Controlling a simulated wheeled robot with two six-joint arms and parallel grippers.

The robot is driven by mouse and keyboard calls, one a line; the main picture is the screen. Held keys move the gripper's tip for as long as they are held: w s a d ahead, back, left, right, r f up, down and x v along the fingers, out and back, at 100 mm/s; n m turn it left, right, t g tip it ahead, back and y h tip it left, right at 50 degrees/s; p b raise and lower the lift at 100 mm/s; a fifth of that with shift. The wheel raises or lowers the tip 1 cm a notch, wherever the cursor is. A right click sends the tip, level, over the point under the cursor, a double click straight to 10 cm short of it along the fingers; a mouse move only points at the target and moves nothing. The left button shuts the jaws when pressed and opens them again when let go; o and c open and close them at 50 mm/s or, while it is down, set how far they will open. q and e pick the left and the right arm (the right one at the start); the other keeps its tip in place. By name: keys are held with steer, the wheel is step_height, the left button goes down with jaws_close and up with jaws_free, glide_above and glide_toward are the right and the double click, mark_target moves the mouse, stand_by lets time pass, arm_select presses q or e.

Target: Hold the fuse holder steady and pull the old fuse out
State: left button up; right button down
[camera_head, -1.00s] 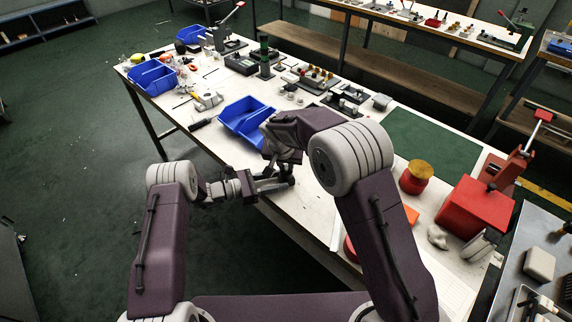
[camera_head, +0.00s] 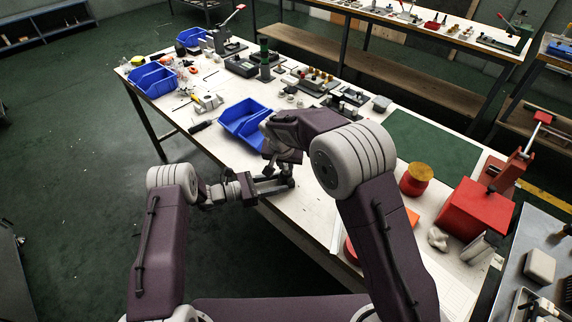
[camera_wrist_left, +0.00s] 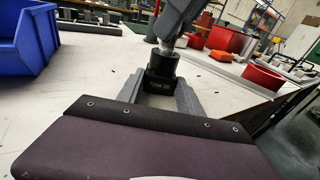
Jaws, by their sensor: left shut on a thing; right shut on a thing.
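The fuse holder (camera_wrist_left: 160,86) is a black block with a round black collar on top and pale lettering on its front, in the left wrist view. My left gripper (camera_wrist_left: 158,97) is shut on the block, one finger on each side. A short silvery piece, apparently the old fuse (camera_wrist_left: 167,45), shows just above the collar. My right gripper (camera_wrist_left: 178,18) is shut on it from above and hides most of it. In the head view, my left gripper (camera_head: 276,187) and right gripper (camera_head: 277,168) meet at the table's near edge; the holder is hardly discernible there.
Tools and small parts crowd the far left table.

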steer(key=shift+r, duration=0.15)
steer(key=shift+r, duration=1)
steer(key=shift+r, duration=2)
arm_select(q)
steer(key=o, duration=1.3)
steer(key=shift+o, duration=0.2)
steer(key=shift+a, duration=0.15)
